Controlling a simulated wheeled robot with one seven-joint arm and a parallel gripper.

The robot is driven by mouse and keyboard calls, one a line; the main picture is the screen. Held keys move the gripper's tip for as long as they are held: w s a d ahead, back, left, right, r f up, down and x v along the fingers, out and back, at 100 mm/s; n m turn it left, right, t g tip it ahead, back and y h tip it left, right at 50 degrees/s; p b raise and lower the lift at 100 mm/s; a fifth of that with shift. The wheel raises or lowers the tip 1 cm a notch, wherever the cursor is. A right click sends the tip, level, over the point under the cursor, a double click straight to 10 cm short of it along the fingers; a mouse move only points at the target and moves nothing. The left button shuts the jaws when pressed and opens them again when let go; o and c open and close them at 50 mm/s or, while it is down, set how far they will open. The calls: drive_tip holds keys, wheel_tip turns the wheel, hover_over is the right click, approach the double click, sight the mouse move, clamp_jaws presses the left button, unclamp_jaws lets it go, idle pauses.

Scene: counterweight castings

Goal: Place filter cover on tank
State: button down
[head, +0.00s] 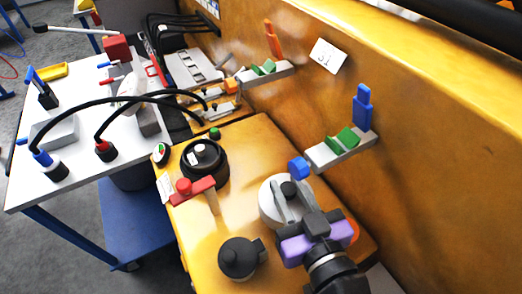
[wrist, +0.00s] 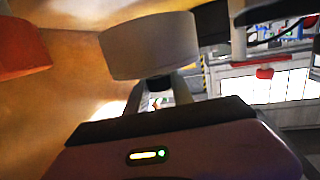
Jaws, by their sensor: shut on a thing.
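The filter cover (head: 268,207) looks like a pale grey disc with a black knob. My gripper (head: 289,193) is shut on the knob, at the right side of the yellow tank top (head: 226,212). In the wrist view, the cover (wrist: 148,45) is in front of my gripper (wrist: 163,95), its black knob between the two fingers. The cover appears held above the tank top; the exact gap is unclear. A black round collar (head: 205,165) stands on the tank, left of and behind the cover. The surface under the cover is hidden.
A red-handled valve (head: 192,188) and a dark cap (head: 238,259) stand on the tank. Brackets with green blocks (head: 345,139) stick out from the yellow wall (head: 410,120) at right. A white table (head: 85,185) with cables is at left.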

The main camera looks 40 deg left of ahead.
sight(282, 181)
drive_tip(key=shift+f+p+x, duration=0.15)
drive_tip(key=shift+p+x, duration=0.35)
drive_tip(key=shift+x, duration=2.1)
drive_tip(key=shift+f+p+x, duration=0.15)
drive_tip(key=shift+p+x, duration=0.3)
drive_tip(key=shift+x, duration=2.15)
drive_tip(key=shift+f+p+x, duration=0.15)
drive_tip(key=shift+p+x, duration=0.35)
drive_tip(key=shift+x, duration=2.05)
drive_tip(key=shift+f, duration=0.1)
drive_tip(key=c, duration=1.1)
unclamp_jaws()
drive_tip(key=shift+f, duration=0.1)
drive_tip(key=shift+r, duration=0.25)
drive_tip(key=b+v, duration=0.2)
drive_tip(key=v, duration=1)
drive_tip(key=shift+f, duration=0.15)
drive_tip(key=shift+d, duration=0.1)
